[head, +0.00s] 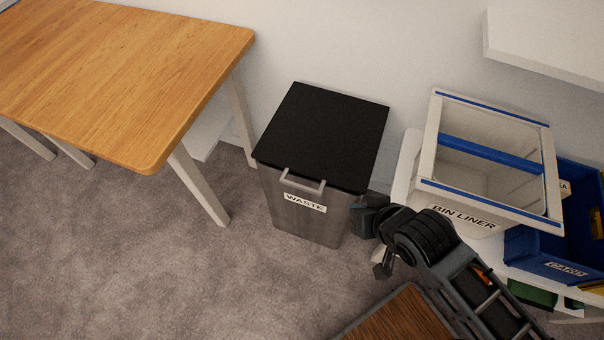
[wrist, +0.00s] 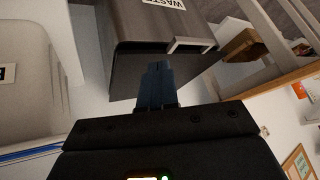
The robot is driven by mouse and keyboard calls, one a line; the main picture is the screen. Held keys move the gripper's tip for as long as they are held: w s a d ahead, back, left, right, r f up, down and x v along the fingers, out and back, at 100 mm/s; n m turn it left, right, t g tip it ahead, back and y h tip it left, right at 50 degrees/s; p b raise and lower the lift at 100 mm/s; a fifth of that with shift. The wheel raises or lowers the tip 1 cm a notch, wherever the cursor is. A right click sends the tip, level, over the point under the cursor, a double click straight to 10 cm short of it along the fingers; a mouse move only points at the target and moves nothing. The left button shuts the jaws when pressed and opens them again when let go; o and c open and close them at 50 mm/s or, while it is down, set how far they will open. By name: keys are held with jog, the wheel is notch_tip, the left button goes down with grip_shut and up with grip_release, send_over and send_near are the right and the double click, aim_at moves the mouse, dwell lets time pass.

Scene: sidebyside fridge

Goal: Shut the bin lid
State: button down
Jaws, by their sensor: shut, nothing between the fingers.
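The waste bin (head: 300,222) is a grey metal box with a "WASTE" label, standing on the carpet beside the wooden table. Its black lid (head: 325,135) lies flat over the top and looks closed, with a grey handle (head: 303,182) at the front edge. My gripper (head: 362,221) is low at the right of the bin, below lid level in the picture. In the wrist view its fingers (wrist: 155,80) are together and empty, pointing towards the bin (wrist: 165,25). The lid (wrist: 185,72) and the handle (wrist: 190,46) also show there. Contact with the bin cannot be told.
A wooden table (head: 120,70) stands to the left. On the right, a white bin-liner frame (head: 485,205) and a blue "CARD" crate (head: 552,262) sit by a white stand. A brown wooden surface (head: 400,318) is at the bottom. Open carpet (head: 130,260) lies front left.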

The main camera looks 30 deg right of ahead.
jog(key=w+m+g, duration=0.3)
jog(key=w+g, duration=0.1)
jog(key=w, duration=0.6)
notch_tip(320, 180, up, 6)
jog(key=m+g+y, duration=0.1)
jog(key=m+g, duration=0.2)
send_over(302, 187)
notch_tip(302, 187, down, 14)
jog(key=shift+r, duration=0.1)
